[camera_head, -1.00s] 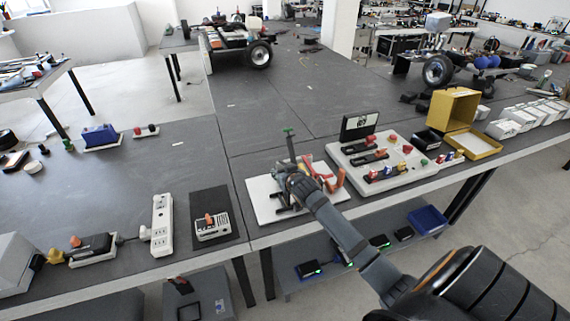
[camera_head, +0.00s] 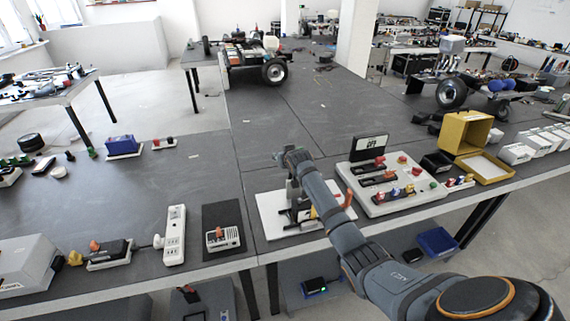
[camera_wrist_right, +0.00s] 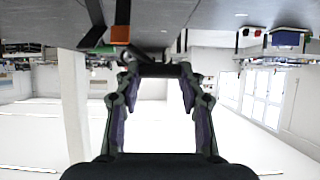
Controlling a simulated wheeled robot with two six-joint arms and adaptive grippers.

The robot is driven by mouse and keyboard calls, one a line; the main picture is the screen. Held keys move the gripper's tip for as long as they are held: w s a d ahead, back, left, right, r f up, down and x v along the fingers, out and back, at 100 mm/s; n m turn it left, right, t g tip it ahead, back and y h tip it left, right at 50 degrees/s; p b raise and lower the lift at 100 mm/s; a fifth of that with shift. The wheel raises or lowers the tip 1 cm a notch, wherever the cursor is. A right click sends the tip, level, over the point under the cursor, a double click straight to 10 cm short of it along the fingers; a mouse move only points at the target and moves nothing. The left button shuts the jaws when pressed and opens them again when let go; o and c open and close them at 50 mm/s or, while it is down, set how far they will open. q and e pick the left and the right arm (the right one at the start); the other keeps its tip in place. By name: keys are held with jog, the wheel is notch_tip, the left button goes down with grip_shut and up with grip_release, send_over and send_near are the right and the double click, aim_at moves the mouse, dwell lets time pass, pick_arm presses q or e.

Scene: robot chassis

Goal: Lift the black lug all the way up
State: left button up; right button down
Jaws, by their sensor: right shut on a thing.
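In the right wrist view, a dark bar (camera_wrist_right: 158,70), which looks like the black lug, spans between the fingertips of my right gripper (camera_wrist_right: 160,76). The fingers stand apart and are shut on it at its two ends. In the head view my right gripper (camera_head: 284,157) is above the white base plate (camera_head: 270,207); the lug cannot be made out there. Black fixture parts (camera_head: 293,212) on the plate are partly hidden by my arm. My left gripper is not in view.
A white panel (camera_head: 425,193) with knobs and switches is right of the plate. A yellow box (camera_head: 463,133) stands farther right. A dark mat (camera_head: 221,218) with a small device and a white power strip (camera_head: 175,232) are to the left.

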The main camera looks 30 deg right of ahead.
jog(key=shift+w+d+r, duration=0.1)
jog(key=shift+w+r, duration=0.3)
jog(key=shift+w, duration=0.05)
jog(key=shift+w+r, duration=0.2)
jog(key=shift+r, duration=0.25)
jog(key=shift+w+d, duration=0.1)
jog(key=c, duration=1.2)
grip_release()
jog(key=o, duration=0.4)
jog(key=shift+w+f, duration=0.3)
jog(key=shift+f, duration=0.2)
jog(key=shift+s+r, duration=0.25)
jog(key=shift+s, duration=0.45)
jog(key=v, duration=1)
jog(key=shift+s, duration=0.3)
jog(key=shift+r, duration=0.15)
